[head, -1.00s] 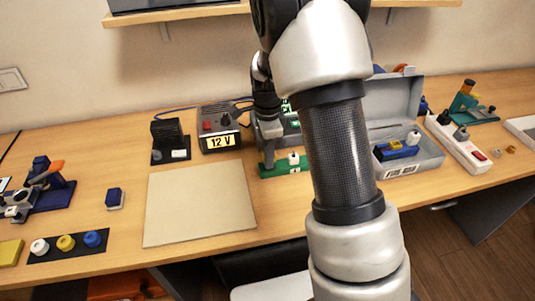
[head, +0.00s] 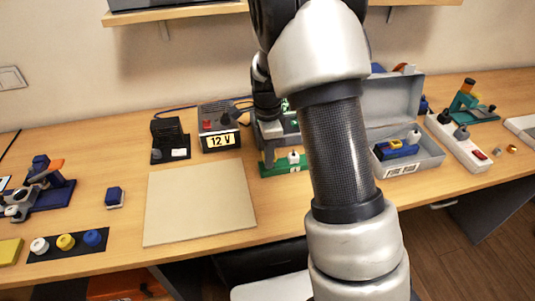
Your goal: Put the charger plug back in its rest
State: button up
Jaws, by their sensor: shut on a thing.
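My gripper (head: 270,148) points down at the back middle of the table, just above or beside a green board (head: 288,170) with a white knob on it. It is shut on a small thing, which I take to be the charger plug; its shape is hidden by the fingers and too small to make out. I cannot tell whether it touches the green board. I cannot pick out the plug's rest for certain.
A 12 V power supply (head: 220,128) stands left of my gripper, a black stand (head: 169,136) beyond it. A beige mat (head: 200,205) lies clear in front. An open grey case (head: 428,160) and a white power strip (head: 462,147) are right of my arm.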

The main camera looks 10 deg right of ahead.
jog(key=shift+f+b, duration=0.4)
jog(key=shift+f, duration=0.3)
jog(key=o, duration=1.1)
jog(key=shift+o, duration=0.2)
notch_tip(320, 180, up, 18)
jog(key=p, duration=0.1)
jog(key=shift+f+p, duration=0.25)
jog(key=shift+p, duration=0.05)
